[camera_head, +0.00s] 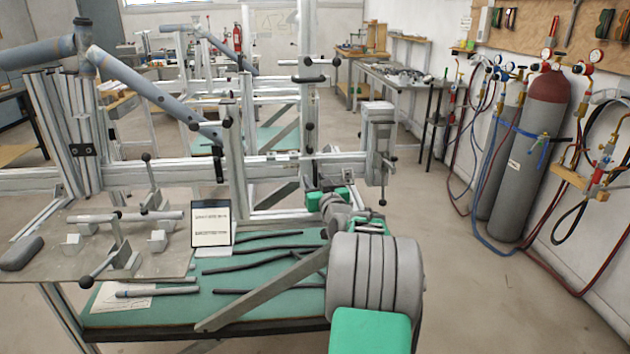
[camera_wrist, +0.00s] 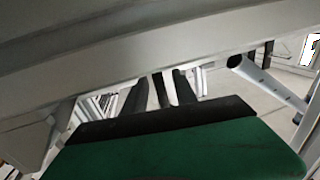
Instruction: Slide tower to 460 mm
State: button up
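The jig's pale metal beam (camera_head: 130,176) runs across the head view. Several upright posts stand along it: a left tower (camera_head: 235,165) with dark knobs, a middle tower (camera_head: 308,100) with clamp bars on top, and a block-shaped upright (camera_head: 378,140) at the right end. I cannot tell which one the task means, and no scale can be read. My gripper (camera_head: 322,184) is at the beam below the middle tower, partly hidden by my green-and-grey wrist. In the wrist view, my dark fingers (camera_wrist: 160,92) reach under a large grey metal bar (camera_wrist: 150,55); their tips and any contact are unclear.
A green-topped bench (camera_head: 270,262) below holds dark rods and a white card (camera_head: 211,222). A plate (camera_head: 100,240) with clamp handles is at left. Gas cylinders (camera_head: 530,150) with hoses stand along the right wall. Floor between jig and cylinders is clear.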

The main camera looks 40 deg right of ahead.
grip_shut()
dwell(0.3)
dwell(1.1)
